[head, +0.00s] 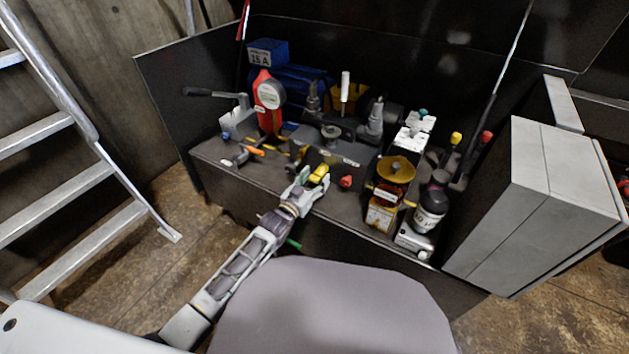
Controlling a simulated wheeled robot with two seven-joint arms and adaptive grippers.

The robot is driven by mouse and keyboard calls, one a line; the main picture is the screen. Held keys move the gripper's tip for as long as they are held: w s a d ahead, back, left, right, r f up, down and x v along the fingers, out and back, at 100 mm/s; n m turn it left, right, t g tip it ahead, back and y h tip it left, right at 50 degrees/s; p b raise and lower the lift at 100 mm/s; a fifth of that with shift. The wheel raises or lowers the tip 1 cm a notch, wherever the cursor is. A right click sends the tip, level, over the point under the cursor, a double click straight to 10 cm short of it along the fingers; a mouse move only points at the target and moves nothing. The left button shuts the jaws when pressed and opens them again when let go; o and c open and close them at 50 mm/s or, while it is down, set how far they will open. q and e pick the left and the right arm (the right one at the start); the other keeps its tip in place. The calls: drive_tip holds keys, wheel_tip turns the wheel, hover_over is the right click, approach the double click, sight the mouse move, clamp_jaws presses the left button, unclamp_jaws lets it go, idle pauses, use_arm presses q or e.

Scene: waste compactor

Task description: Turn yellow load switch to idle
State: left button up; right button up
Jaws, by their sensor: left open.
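A small yellow handle (319,173), which looks like the yellow load switch, sits at the front of the dark block on the machine bench. My left gripper (309,182) reaches up from the lower left, with its fingertips right at this handle. It is open. I cannot tell from this view whether the fingers touch the handle. The gripper hides part of the switch's base, and the switch's position marks are too small to read. My right gripper is not in view.
A red knob (346,182) sits just right of the switch. A yellow-topped unit (396,170) and a black-and-white canister (430,209) stand further right. A grey cabinet (540,208) bounds the right; a metal ladder (75,120) is left.

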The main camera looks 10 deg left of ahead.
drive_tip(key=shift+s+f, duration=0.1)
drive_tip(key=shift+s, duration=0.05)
use_arm(q)
drive_tip(key=shift+c, duration=1)
drive_tip(key=c, duration=0.8)
drive_tip(key=shift+c, duration=0.2)
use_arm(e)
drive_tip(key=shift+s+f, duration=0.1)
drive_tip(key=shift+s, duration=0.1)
